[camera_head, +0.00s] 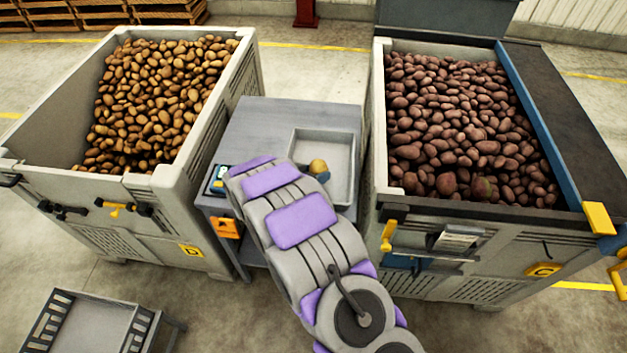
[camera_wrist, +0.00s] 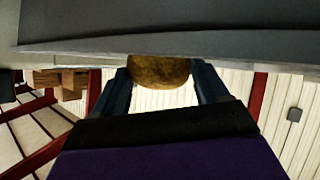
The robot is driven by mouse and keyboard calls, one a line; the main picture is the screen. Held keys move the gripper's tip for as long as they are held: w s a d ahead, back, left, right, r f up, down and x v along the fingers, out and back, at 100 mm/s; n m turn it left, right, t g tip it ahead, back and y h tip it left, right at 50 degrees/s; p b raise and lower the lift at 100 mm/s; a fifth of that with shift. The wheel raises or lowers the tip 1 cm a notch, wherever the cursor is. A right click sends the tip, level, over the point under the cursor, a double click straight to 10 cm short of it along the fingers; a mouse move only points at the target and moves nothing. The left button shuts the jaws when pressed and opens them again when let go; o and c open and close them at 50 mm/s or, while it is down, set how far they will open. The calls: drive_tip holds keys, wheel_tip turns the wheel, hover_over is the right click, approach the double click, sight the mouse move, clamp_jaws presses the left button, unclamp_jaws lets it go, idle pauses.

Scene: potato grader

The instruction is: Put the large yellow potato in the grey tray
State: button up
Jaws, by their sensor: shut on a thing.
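The yellow potato (camera_head: 318,166) shows at the end of my arm, over the lower left part of the grey tray (camera_head: 342,140) in the head view. My gripper (camera_head: 321,174) is mostly hidden behind my arm, with a bit of blue finger beside the potato. In the wrist view my gripper (camera_wrist: 161,74) is shut on the potato (camera_wrist: 160,70), with a dark blue finger on each side. A grey surface covers the top of that view and hides part of the potato. I cannot tell whether the potato touches the tray floor.
The tray stands on a grey table (camera_head: 262,125) between two large bins. The left bin (camera_head: 205,150) holds tan potatoes; the right bin (camera_head: 378,110) holds dark reddish ones. A small device (camera_head: 218,180) sits at the table's left edge. A grey crate (camera_head: 85,325) stands at lower left.

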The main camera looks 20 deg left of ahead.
drive_tip(key=f, duration=0.1)
drive_tip(key=a+f, duration=0.1)
drive_tip(key=f, duration=0.1)
drive_tip(key=shift+f+b, duration=0.15)
drive_tip(key=shift+b, duration=0.25)
drive_tip(key=shift+d, duration=0.7)
drive_tip(key=o, duration=0.9)
drive_tip(key=shift+a, duration=0.1)
drive_tip(key=o, duration=0.4)
drive_tip(key=shift+a+f, duration=0.1)
drive_tip(key=shift+a, duration=0.3)
drive_tip(key=shift+c, duration=0.2)
drive_tip(key=shift+d, duration=0.15)
drive_tip(key=shift+s+r, duration=0.1)
drive_tip(key=shift+r, duration=0.25)
drive_tip(key=p+v, duration=0.3)
drive_tip(key=v, duration=0.7)
drive_tip(key=shift+s+a+r, duration=0.15)
drive_tip(key=shift+s+a, duration=0.05)
drive_tip(key=shift+a, duration=0.05)
drive_tip(key=shift+s+r, duration=0.2)
drive_tip(key=shift+s, duration=0.3)
